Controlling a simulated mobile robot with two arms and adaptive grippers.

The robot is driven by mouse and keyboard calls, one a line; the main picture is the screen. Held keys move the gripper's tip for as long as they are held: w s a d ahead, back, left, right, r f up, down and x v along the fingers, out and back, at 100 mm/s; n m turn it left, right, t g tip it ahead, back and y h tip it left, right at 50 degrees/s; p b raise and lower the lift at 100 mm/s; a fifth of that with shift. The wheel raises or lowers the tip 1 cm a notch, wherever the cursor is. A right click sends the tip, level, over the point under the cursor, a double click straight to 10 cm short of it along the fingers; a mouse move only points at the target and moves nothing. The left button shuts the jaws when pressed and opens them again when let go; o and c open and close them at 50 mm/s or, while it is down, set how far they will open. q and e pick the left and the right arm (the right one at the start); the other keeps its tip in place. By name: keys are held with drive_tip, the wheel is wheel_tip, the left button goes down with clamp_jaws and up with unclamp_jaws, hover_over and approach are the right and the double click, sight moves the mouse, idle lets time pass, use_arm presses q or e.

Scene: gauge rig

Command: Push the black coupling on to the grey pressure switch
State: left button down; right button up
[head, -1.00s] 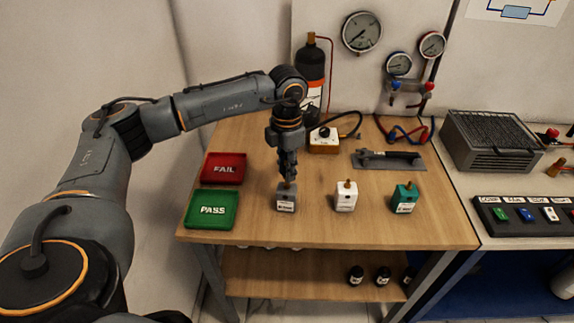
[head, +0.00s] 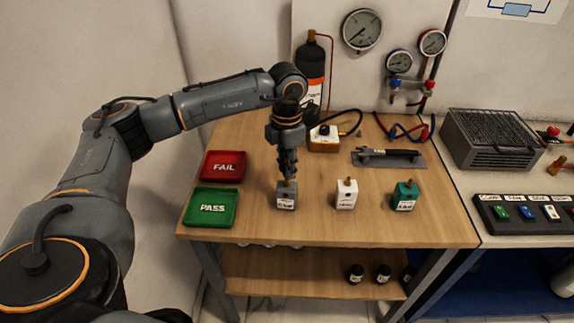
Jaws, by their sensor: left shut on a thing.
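The grey pressure switch (head: 286,198) stands upright on the wooden bench, at the left end of a row of three switches, with a white label on its front. My left gripper (head: 287,174) points straight down right over it, fingers closed. The black coupling is between the fingertips and hardly stands out from the dark fingers. The top fitting of the grey switch is hidden behind the fingertips, so I cannot tell how far the coupling sits on it. My right gripper is not in view.
A white switch (head: 345,199) and a green switch (head: 405,199) with brass tops stand to the right. The red FAIL tray (head: 238,156) and green PASS tray (head: 211,222) lie left. Behind are a yellow-and-white box (head: 323,144) with a black cable and a grey plate (head: 410,162).

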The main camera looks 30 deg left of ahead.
use_arm(q)
drive_tip(key=shift+f, duration=0.25)
drive_tip(key=shift+f+b, duration=0.8)
drive_tip(key=shift+f, duration=0.2)
drive_tip(key=shift+f, duration=0.2)
idle(0.5)
drive_tip(key=c, duration=0.8)
unclamp_jaws()
drive_tip(key=shift+r, duration=0.15)
wheel_tip(320, 180, up, 12)
drive_tip(key=shift+f, duration=0.1)
